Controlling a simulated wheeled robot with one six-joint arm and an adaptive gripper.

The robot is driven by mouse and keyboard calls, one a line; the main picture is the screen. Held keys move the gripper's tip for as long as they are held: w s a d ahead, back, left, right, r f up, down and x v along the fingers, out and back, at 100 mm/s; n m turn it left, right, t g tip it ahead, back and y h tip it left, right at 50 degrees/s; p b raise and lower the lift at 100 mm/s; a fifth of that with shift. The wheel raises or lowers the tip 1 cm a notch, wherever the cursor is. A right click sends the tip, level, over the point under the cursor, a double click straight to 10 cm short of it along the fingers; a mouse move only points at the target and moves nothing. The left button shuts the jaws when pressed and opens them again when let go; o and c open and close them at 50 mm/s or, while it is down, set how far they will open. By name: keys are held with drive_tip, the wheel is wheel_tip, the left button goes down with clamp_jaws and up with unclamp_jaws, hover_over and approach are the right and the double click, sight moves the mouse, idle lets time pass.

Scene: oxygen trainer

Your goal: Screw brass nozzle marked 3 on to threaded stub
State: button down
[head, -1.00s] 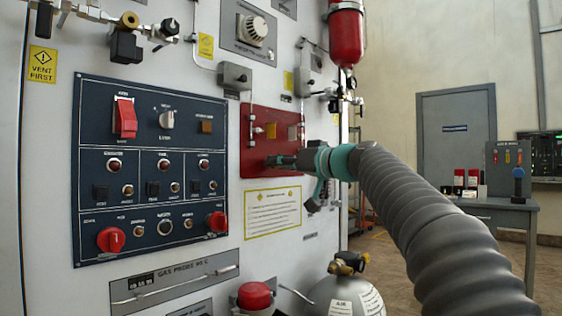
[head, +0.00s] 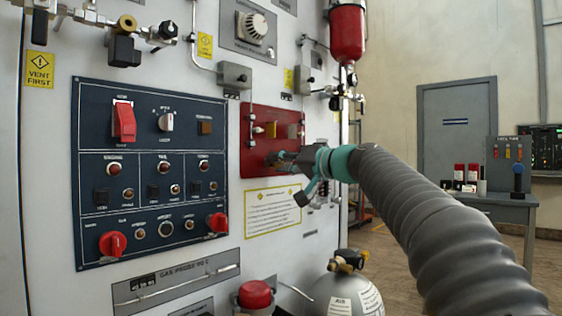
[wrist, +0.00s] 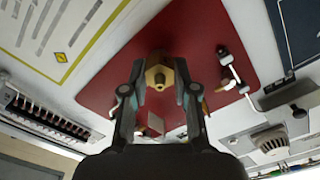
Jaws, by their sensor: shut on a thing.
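The brass nozzle (wrist: 158,77) sits between my fingertips in the wrist view, in front of the red plate. My gripper (wrist: 159,85) is shut on it. In the head view my gripper (head: 283,160) reaches the lower part of the red plate (head: 262,118) on the panel. The threaded stub is hidden behind the nozzle and fingers, so I cannot tell how far the nozzle is on it. The mark on the nozzle cannot be read.
A small pipe fitting (wrist: 230,70) stands out from the red plate near my fingers. A blue control panel (head: 150,175) is to the left in the head view. A grey gas cylinder (head: 345,297) stands below my arm. A desk (head: 490,205) is at the right.

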drive_tip(key=shift+r+m+p, duration=0.2)
drive_tip(key=shift+m+p, duration=0.35)
drive_tip(key=shift+m, duration=0.25)
drive_tip(key=shift+f+m+p, duration=0.2)
drive_tip(key=shift+m+p, duration=0.1)
drive_tip(key=shift+m, duration=0.6)
drive_tip(key=shift+r+m+p, duration=0.2)
drive_tip(key=shift+m+p, duration=0.55)
drive_tip(key=shift+m, duration=0.15)
drive_tip(key=shift+f+m, duration=0.2)
drive_tip(key=shift+m, duration=0.6)
drive_tip(key=shift+p, duration=0.35)
